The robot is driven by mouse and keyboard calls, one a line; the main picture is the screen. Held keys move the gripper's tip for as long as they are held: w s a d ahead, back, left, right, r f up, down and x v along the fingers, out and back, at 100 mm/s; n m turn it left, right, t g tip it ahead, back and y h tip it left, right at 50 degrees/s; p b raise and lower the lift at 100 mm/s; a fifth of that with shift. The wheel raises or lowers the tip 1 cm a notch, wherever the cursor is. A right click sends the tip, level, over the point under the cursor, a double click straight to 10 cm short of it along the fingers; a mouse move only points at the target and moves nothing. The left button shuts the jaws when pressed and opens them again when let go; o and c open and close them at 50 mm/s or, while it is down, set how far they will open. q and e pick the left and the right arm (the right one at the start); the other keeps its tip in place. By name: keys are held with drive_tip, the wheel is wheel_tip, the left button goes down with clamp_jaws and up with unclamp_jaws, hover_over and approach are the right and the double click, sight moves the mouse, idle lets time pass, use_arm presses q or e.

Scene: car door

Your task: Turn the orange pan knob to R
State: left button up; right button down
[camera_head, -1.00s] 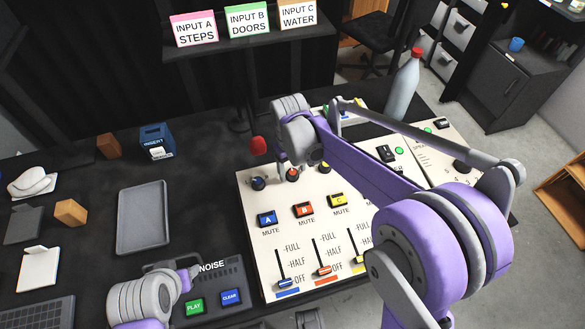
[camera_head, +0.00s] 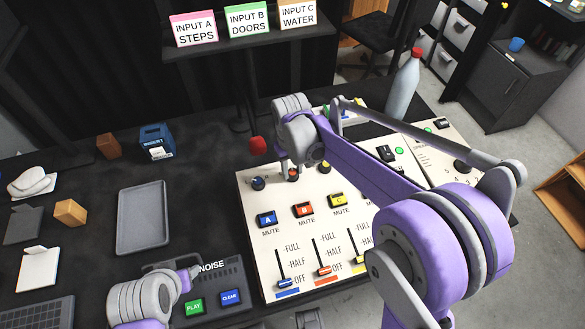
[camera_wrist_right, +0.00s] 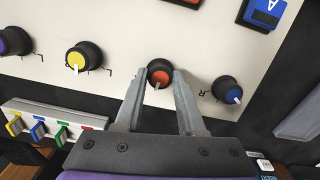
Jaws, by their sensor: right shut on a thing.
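The orange pan knob (camera_wrist_right: 159,75) sits on the cream mixer panel (camera_wrist_right: 130,25), between a yellow knob (camera_wrist_right: 84,57) and a blue knob (camera_wrist_right: 228,89). My right gripper (camera_wrist_right: 162,80) is shut on the orange knob, one finger on each side. In the right wrist view its white pointer line points down the picture and slightly left; an R mark shows left of the blue knob. In the head view the orange knob (camera_head: 293,175) is partly covered by my right gripper (camera_head: 290,165). My left arm shows at the lower left; its fingertips do not show.
Mute buttons (camera_head: 304,210) and sliders (camera_head: 323,269) lie nearer on the panel. A red round object (camera_head: 257,146) stands just left of the right gripper. A bottle (camera_head: 403,85) stands behind my right arm. A grey tray (camera_head: 143,218) lies on the table at the left.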

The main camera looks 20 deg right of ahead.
drive_tip(key=m, duration=0.5)
drive_tip(key=shift+y, duration=0.3)
use_arm(q)
drive_tip(key=shift+f+b, duration=0.35)
drive_tip(key=shift+f, duration=0.05)
use_arm(e)
drive_tip(key=m, duration=0.5)
drive_tip(key=shift+d+y, duration=0.1)
drive_tip(key=shift+y, duration=0.3)
drive_tip(key=shift+m, duration=0.4)
drive_tip(key=c, duration=0.5)
unclamp_jaws()
use_arm(q)
drive_tip(key=shift+r+p, duration=0.45)
drive_tip(key=shift+r, duration=0.05)
use_arm(e)
wheel_tip(320, 180, up, 11)
drive_tip(key=d, duration=0.1)
drive_tip(key=shift+s, duration=0.25)
drive_tip(key=shift+f+t, duration=0.1)
drive_tip(key=shift+t, duration=0.2)
